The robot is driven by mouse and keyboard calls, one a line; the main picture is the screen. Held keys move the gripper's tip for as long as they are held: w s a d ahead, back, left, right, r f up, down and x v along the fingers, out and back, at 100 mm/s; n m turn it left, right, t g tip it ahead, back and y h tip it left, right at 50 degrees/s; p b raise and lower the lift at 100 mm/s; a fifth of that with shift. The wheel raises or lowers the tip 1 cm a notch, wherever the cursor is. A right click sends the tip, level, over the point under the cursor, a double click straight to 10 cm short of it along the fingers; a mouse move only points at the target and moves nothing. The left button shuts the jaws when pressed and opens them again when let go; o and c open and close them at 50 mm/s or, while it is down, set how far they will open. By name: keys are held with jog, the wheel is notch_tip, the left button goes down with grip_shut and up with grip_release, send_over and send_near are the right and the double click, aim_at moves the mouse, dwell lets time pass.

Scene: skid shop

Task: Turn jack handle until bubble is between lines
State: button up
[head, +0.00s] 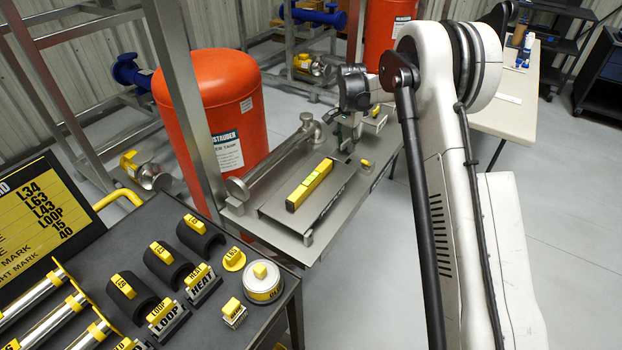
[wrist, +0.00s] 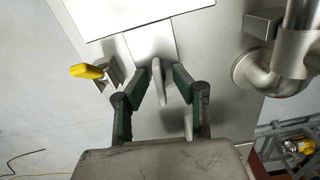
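The yellow spirit level (head: 310,185) lies on a grey metal plate (head: 335,207) on the steel skid table. Its bubble and lines are too small to read. My gripper (head: 346,137) is at the plate's far end. In the wrist view my gripper (wrist: 160,82) is open, with one green-padded finger on each side of a grey upright metal handle (wrist: 157,75), likely the jack handle. Gaps show between the handle and both fingers. The handle cannot be made out clearly in the head view.
A small block with a yellow tab (wrist: 88,72) stands left of my gripper in the wrist view. A steel pipe with an elbow (wrist: 265,72) is close on the right. An orange tank (head: 215,120) stands left of the table; a dark cart (head: 225,330) with labelled parts is in front.

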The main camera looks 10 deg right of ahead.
jog(key=shift+c, duration=0.3)
grip_shut()
jog(key=shift+f+n+b, duration=0.1)
jog(key=shift+n+b, duration=0.4)
jog(key=shift+n, duration=1.3)
jog(key=shift+b, duration=0.3)
jog(key=n+b, duration=0.1)
jog(key=n, duration=0.1)
jog(key=shift+n, duration=0.7)
